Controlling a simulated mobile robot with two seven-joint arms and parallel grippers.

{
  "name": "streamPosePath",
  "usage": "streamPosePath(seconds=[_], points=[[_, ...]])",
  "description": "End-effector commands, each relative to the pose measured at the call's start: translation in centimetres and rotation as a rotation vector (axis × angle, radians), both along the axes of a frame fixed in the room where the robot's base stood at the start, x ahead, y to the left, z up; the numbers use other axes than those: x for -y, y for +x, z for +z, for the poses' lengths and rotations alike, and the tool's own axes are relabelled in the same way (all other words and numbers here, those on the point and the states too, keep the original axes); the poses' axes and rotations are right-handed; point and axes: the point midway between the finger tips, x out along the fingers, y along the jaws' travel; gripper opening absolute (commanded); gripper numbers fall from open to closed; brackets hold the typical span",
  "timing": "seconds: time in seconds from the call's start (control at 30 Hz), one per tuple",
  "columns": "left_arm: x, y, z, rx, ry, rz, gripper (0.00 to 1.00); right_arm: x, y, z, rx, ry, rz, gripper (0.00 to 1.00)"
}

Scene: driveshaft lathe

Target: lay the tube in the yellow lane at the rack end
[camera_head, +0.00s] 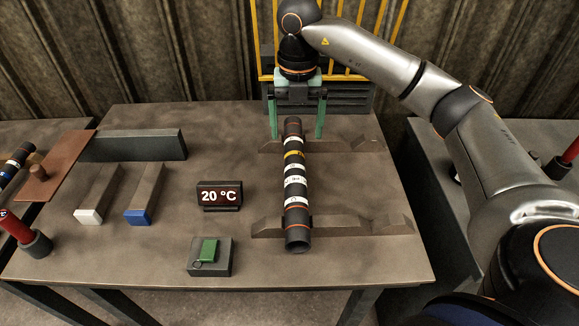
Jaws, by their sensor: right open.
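The tube (296,184) is dark with white, yellow and orange bands. It lies lengthwise across two notched supports, a far one (360,143) and a near one (345,224). My right gripper (296,134) points down at the tube's far end. Its two green fingers are open, one on each side of the tube; I cannot tell whether they touch it. Two dark bars end in a white block (88,216) and a blue block (138,217) on the left; I see no yellow-marked one. My left gripper is not in view.
A 20 °C display (219,196) and a grey block with a green tag (210,257) stand left of the tube. A yellow-barred frame (262,40) rises behind the table. A low dark wall (135,145) and a brown plate (58,165) are at left.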

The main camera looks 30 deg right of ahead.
Motion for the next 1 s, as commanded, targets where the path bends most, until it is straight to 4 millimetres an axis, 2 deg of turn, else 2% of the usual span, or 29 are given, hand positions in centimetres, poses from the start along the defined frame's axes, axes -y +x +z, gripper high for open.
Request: streamPosePath(seconds=[0.3, 0.53, 0.8, 1.0], points=[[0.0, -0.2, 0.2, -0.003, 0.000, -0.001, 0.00, 0.0, -0.1, -5.5, -0.004, 0.000, 0.002, 0.96], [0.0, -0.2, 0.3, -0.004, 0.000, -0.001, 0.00, -0.1, 0.0, -7.3, -0.004, 0.001, 0.002, 0.96], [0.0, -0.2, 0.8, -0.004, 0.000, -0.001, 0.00, -0.1, 0.3, -11.1, -0.003, 0.002, 0.003, 0.96], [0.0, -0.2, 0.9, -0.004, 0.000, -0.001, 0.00, -0.1, 0.3, -11.9, 0.000, 0.002, 0.004, 0.96]])
